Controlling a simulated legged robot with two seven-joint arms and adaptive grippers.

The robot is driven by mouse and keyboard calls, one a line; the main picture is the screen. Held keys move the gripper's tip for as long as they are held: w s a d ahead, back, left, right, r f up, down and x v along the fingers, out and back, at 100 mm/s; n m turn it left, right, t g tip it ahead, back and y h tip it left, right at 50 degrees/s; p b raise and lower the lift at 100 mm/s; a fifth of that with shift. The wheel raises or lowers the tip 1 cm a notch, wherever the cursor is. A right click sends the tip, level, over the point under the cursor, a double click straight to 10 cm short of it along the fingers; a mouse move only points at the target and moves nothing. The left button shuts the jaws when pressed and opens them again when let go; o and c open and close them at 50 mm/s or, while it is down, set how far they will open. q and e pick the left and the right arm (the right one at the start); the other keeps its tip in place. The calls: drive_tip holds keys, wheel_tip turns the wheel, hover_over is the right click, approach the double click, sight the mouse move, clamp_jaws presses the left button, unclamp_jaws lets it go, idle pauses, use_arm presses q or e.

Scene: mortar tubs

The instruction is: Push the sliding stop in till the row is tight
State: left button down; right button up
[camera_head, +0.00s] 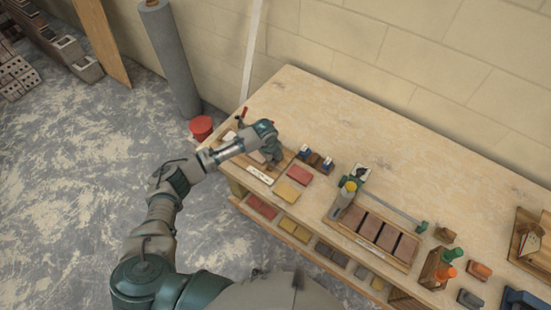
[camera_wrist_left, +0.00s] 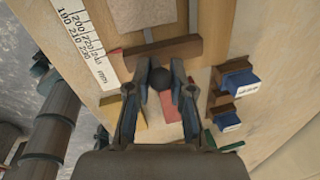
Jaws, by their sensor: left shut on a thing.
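My left gripper (camera_head: 270,158) is over the wooden board at the left end of the bench. In the left wrist view, its two fingers (camera_wrist_left: 161,80) are shut on the dark round knob (camera_wrist_left: 160,79) of the sliding stop. The stop's brown wooden bar (camera_wrist_left: 180,49) lies just beyond the fingertips. Past it is a pale block (camera_wrist_left: 143,14), with a narrow strip of board showing between them. A white scale (camera_wrist_left: 86,40) with numbers runs along the board's left side. The rest of the row is out of the wrist view, and the arm partly covers it in the head view. My right gripper is not in view.
Red (camera_head: 299,174) and yellow (camera_head: 287,191) tiles lie near the board, beside blue-and-brown blocks (camera_head: 315,160). A tray of brown tiles (camera_head: 375,230) stands to the right. The bench's back is clear.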

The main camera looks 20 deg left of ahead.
use_arm(q)
drive_tip(key=a, duration=0.1)
drive_tip(key=w+a, duration=0.1)
drive_tip(key=a, duration=0.1)
drive_tip(key=w+a, duration=0.1)
drive_tip(key=a, duration=0.1)
drive_tip(key=shift+a+r+p, duration=0.1)
drive_tip(key=shift+a+p, duration=0.05)
drive_tip(key=shift+p, duration=0.15)
drive_tip(key=shift+d, duration=0.55)
drive_tip(key=c, duration=1)
unclamp_jaws()
drive_tip(key=shift+a, duration=0.3)
drive_tip(key=shift+a+r, duration=0.1)
drive_tip(key=shift+r, duration=0.05)
drive_tip(key=r, duration=0.3)
drive_tip(key=s+r, duration=0.1)
drive_tip(key=r, duration=0.3)
drive_tip(key=a+r, duration=0.1)
drive_tip(key=r, duration=0.3)
drive_tip(key=shift+s+a+r, duration=0.1)
drive_tip(key=shift+s, duration=0.3)
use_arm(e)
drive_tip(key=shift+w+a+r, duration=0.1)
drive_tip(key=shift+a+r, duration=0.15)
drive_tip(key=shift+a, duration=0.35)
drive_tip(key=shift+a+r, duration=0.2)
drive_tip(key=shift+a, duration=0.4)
